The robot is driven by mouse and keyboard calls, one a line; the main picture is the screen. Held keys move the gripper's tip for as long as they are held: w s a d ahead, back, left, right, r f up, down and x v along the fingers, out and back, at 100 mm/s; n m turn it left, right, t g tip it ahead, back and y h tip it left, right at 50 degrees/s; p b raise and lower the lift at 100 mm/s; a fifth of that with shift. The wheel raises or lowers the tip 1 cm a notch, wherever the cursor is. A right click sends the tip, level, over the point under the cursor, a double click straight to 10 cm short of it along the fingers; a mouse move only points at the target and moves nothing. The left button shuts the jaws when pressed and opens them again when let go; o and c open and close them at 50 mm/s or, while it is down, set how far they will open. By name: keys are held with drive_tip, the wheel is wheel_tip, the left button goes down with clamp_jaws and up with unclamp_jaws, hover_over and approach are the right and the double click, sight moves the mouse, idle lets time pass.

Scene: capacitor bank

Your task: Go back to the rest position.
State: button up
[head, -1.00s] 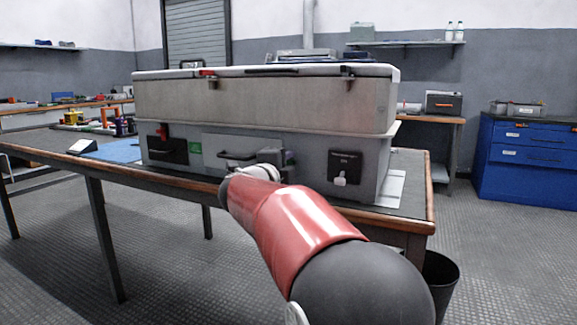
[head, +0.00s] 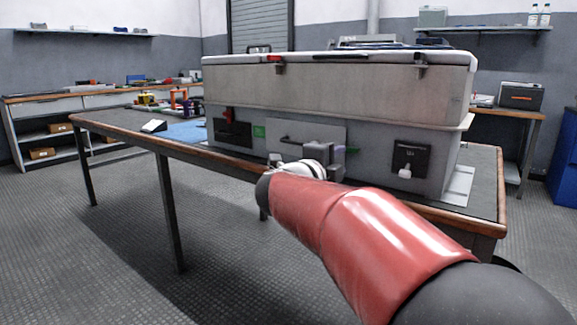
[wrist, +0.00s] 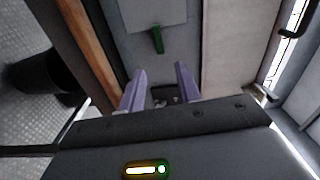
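My arm reaches from the lower right toward the front of a large grey cabinet (head: 330,95) on the workbench (head: 120,125). My gripper (head: 345,150) is in front of the cabinet's lower front, left of a black switch plate (head: 410,158) with a pale lever. In the wrist view my gripper (wrist: 160,70) has two purple fingers standing apart with nothing held between them. A green handle (wrist: 157,40) on a grey panel lies beyond the fingertips, apart from them. Whether the gripper touches the cabinet in the head view cannot be told.
A black panel with a red handle (head: 229,115) and a green label (head: 259,131) are on the cabinet's left front. The bench's wooden edge (wrist: 85,40) runs close beside my gripper. A dark bin (wrist: 45,80) stands on the floor. Open floor (head: 90,240) lies at left.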

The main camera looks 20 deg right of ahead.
drive_tip(key=s+a+r+n+t+y+p, duration=0.2)
drive_tip(key=s+a+n+t+y+p, duration=0.1)
drive_tip(key=a+n+y, duration=0.5)
drive_tip(key=s+a+r+n+t+y+p, duration=0.25)
drive_tip(key=a+n+y, duration=0.25)
drive_tip(key=n, duration=0.4)
drive_tip(key=s+f+n+g+p, duration=0.2)
drive_tip(key=s+f+n+g, duration=0.3)
drive_tip(key=s+f, duration=0.3)
drive_tip(key=s+f+n+g+y+p, duration=0.1)
drive_tip(key=s+f+n+g+p, duration=0.1)
drive_tip(key=s+f+n+g, duration=0.3)
drive_tip(key=s+f+g, duration=0.1)
drive_tip(key=s+f, duration=0.3)
drive_tip(key=s, duration=0.6)
drive_tip(key=shift+s+f+n+p, duration=0.15)
drive_tip(key=shift+n+p, duration=0.2)
drive_tip(key=shift+n, duration=0.05)
